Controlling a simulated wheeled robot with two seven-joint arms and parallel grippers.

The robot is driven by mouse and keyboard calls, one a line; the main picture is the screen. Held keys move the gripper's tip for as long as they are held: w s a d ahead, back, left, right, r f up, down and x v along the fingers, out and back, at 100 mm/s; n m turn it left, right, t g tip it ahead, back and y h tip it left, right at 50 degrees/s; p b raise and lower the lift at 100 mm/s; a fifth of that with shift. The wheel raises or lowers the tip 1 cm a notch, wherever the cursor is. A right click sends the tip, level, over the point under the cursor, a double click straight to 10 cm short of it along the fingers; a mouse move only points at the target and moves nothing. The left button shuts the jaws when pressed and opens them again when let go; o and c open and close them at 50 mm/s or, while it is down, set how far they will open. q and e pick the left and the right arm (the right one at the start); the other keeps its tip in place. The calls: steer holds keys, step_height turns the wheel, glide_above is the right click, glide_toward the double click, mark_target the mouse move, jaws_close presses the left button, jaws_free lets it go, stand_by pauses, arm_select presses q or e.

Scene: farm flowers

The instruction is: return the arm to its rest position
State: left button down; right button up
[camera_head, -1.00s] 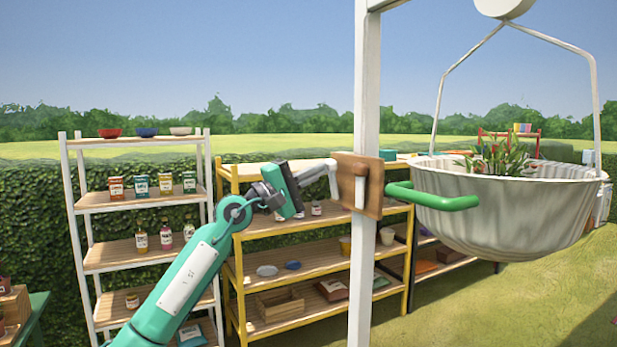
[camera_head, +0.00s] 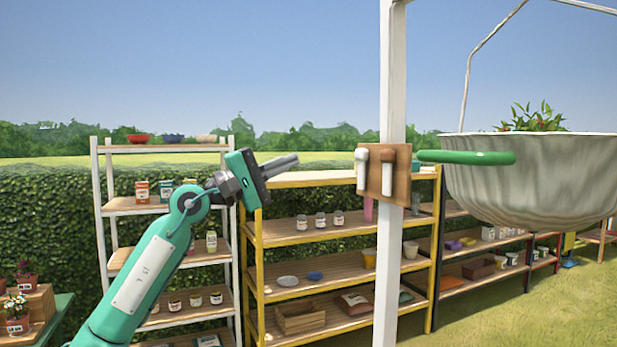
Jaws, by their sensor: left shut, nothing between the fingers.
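My left arm comes in from the lower left in the head view. Its gripper (camera_head: 280,167) is raised in front of the white and yellow shelves. The gripper is shut, with nothing held. It points right, towards the wooden plate (camera_head: 373,191) on the white post, with a clear gap between them. Two handle-like pieces, one white (camera_head: 361,168) and one brown (camera_head: 387,172), are on that plate. My right gripper is not in view.
A large pale hanging basin (camera_head: 545,185) with a green handle (camera_head: 470,157) and a plant is at the right. The white post (camera_head: 391,90) stands mid-right. A white shelf (camera_head: 99,215) and a yellow shelf (camera_head: 262,262) hold jars and bowls. Open grass lies at lower right.

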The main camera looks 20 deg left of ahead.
arm_select(q)
steer(key=shift+s+a+r, duration=0.1)
steer(key=shift+s+a, duration=0.4)
steer(key=shift+s, duration=0.25)
